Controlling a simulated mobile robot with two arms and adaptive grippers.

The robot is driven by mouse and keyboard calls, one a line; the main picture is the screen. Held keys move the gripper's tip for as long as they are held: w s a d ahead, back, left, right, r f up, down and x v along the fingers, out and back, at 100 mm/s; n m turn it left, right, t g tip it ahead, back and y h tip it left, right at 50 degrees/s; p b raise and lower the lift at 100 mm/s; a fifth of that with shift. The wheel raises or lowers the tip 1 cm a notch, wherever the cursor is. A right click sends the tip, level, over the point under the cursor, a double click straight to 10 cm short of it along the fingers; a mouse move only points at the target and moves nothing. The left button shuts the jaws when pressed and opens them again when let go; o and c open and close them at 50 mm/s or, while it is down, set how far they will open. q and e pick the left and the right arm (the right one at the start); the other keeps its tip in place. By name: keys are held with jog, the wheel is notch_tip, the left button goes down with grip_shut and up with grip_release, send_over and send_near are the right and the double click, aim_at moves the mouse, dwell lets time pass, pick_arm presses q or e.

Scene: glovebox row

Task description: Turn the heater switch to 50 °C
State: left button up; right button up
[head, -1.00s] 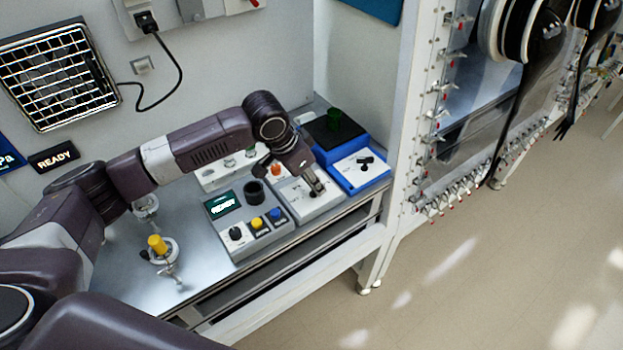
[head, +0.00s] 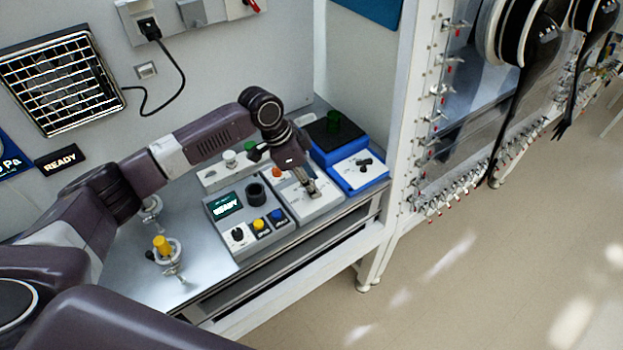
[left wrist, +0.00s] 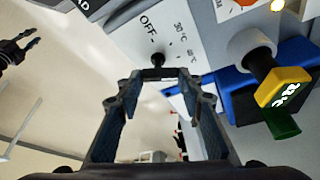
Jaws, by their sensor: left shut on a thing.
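The heater unit, a pale box with an orange button (head: 277,173), stands on the metal bench. My left gripper (head: 313,190) reaches down onto its front part from above. In the left wrist view the panel (left wrist: 185,22) carries OFF, 30 °C and a further mark too small to read surely. The small black switch knob (left wrist: 157,62) sits between the tips of my left gripper (left wrist: 157,77), which is shut on it. The gripper hides the knob in the head view, and I cannot tell which mark it points at. My right gripper (left wrist: 20,47) seems to show in the left wrist view, fingers apart and empty.
A grey control box (head: 238,232) with a READY display stands close left. A yellow-topped fitting (head: 162,245) stands at the bench's left. The floor in front is clear.

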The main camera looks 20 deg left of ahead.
pick_arm(q)
jog(key=shift+w+m+g, duration=0.1)
jog(key=shift+m+g, duration=0.3)
jog(key=shift+m, duration=0.6)
jog(key=o, duration=1.2)
jog(key=shift+c, duration=0.2)
jog(key=v, duration=1.2)
jog(key=shift+a, duration=0.15)
jog(key=shift+f, duration=0.1)
